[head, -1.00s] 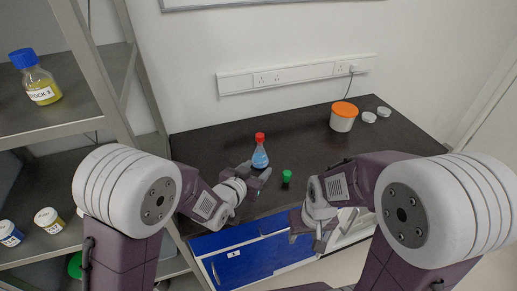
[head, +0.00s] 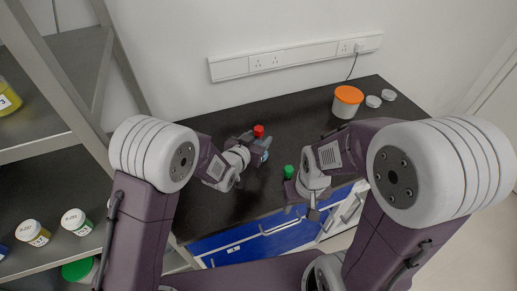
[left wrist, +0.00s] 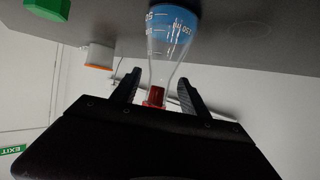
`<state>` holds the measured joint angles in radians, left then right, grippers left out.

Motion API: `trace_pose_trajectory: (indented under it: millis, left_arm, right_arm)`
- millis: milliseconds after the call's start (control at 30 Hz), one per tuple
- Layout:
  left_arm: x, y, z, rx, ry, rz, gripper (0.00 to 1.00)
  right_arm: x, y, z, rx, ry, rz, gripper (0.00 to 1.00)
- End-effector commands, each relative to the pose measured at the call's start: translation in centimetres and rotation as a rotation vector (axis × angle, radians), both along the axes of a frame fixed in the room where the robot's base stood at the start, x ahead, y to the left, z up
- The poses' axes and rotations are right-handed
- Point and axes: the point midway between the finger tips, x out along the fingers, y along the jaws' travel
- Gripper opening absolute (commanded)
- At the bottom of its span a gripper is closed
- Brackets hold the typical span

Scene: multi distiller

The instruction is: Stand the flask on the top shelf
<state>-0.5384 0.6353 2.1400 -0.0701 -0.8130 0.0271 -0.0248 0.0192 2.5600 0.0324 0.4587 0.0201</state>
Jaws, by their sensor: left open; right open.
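The flask (left wrist: 168,45) is conical with blue liquid and a red cap. It stands on the dark bench; in the head view its red cap (head: 259,131) shows, and my left gripper (head: 258,148) hides most of its body. The left wrist view is upside down: my open left gripper (left wrist: 158,92) has a finger on each side of the red cap and neck, with gaps visible. My right gripper (head: 311,205) is open and empty near the bench's front edge. The shelf rack stands at the left; its highest visible board (head: 72,68) is partly cut off.
A green-capped item (head: 288,172) stands on the bench just right of the flask. An orange-lidded tub (head: 347,101) and two small pale lids (head: 374,101) are at the back right. Small bottles (head: 76,221) stand on the lower shelf. A rack post (head: 55,85) rises left of the bench.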

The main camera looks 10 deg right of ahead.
Motion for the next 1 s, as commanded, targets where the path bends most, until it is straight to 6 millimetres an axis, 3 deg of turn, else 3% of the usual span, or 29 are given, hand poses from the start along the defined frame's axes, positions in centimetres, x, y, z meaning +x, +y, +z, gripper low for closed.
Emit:
trace_pose_trajectory:
  millis: [200,433,467,633,1000]
  left_arm:
    - [2.5,-1.8,-1.5,0.0,0.001,-0.001,0.52]
    - [2.7,-1.9,-1.7,0.001,0.001,0.0,0.52]
    - [2.7,-1.9,-1.7,0.001,0.001,0.0,0.5]
    - [2.7,-1.9,-1.7,0.001,0.001,0.0,0.02]
    - [2.7,-1.9,-1.1,-0.001,-0.002,0.0,0.0]
  right_arm:
    - [0.0,0.0,0.4,0.0,0.0,0.0,0.52]
    - [0.0,0.0,0.4,0.0,0.0,0.0,0.52]
    - [0.0,0.0,0.4,0.0,0.0,0.0,0.52]
    - [0.0,0.0,0.4,0.0,0.0,0.0,0.52]
    - [0.0,0.0,0.5,0.0,0.0,0.0,0.52]
